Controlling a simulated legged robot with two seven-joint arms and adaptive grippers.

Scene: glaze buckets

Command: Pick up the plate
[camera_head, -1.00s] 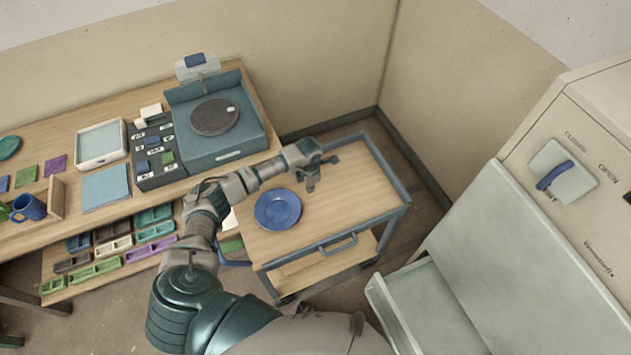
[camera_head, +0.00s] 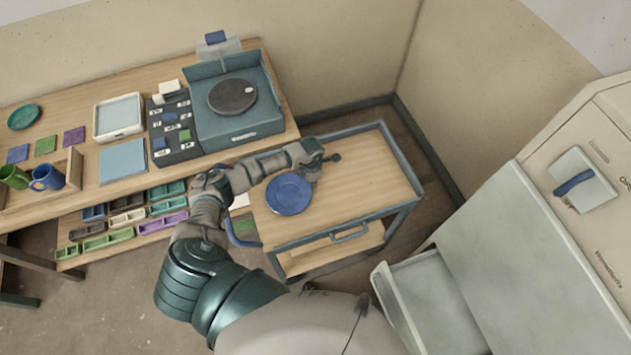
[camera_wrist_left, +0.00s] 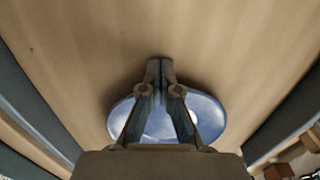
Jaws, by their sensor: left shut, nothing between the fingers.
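The blue plate (camera_head: 288,196) lies flat on the wooden top of a small cart, toward its left side. My left gripper (camera_head: 313,174) is low beside the plate's far right edge in the head view. In the left wrist view, the fingers (camera_wrist_left: 160,64) are shut with their tips together and nothing between them. The plate (camera_wrist_left: 208,117) shows behind the fingers there, partly covered by them, with the tips past its rim over bare wood. Whether the fingers touch the plate cannot be told. My right gripper is not in view.
The cart (camera_head: 365,182) has a raised grey frame and is otherwise clear on its right. A workbench with a dark turntable (camera_head: 232,97), mugs (camera_head: 47,178) and trays stands at left. A pale cabinet with an open drawer (camera_head: 425,300) stands at right.

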